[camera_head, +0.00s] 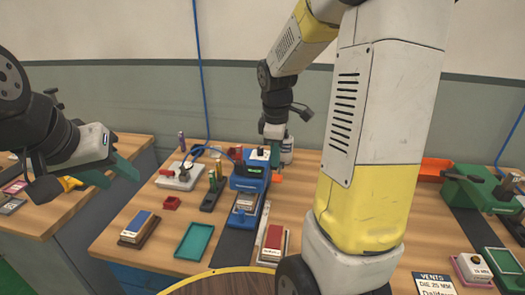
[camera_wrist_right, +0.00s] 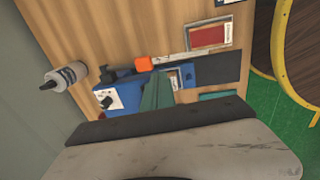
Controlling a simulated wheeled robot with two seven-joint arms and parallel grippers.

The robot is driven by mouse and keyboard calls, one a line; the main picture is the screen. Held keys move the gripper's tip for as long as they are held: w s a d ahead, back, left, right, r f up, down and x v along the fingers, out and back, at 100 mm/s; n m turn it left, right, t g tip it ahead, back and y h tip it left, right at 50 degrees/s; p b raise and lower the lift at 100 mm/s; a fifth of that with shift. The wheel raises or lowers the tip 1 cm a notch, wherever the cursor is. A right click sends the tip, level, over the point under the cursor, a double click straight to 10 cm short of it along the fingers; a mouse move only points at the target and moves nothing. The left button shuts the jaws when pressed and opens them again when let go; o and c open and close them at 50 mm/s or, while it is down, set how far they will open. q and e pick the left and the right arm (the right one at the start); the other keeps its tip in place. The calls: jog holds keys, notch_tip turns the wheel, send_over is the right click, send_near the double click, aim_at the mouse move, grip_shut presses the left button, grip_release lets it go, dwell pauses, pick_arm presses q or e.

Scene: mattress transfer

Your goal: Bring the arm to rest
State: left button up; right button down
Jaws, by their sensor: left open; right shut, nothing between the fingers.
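My right arm comes down over the table in the head view. Its gripper (camera_head: 273,150), with teal fingers, points down above the far end of a blue device (camera_head: 250,183). Its fingers are shut with nothing between them. In the right wrist view the shut fingers (camera_wrist_right: 158,90) overlap the blue device (camera_wrist_right: 115,95) and hide part of it; I cannot tell whether they touch it. My left gripper (camera_head: 118,172) is open and empty at the left, in front of the gap between two tables.
A white bottle (camera_head: 287,150) stands close behind my right gripper; an orange knob (camera_wrist_right: 143,63) sits by the device. The wooden table (camera_head: 150,205) also holds a teal tray (camera_head: 194,241) and a green device (camera_head: 478,190). My right arm hides the table's middle right.

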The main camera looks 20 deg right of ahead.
jog(key=s+a+r+m+t+y, duration=0.1)
jog(key=s+a+r+m+t, duration=0.1)
jog(key=s+r+m, duration=0.4)
jog(key=s+a+r+m+t+y, duration=0.1)
jog(key=s+a+r+m+t, duration=0.2)
jog(key=s, duration=0.7)
notch_tip(320, 180, up, 3)
jog(key=a+m, duration=0.2)
jog(key=m, duration=0.1)
jog(key=shift+s+y, duration=0.15)
jog(key=shift+y, duration=0.25)
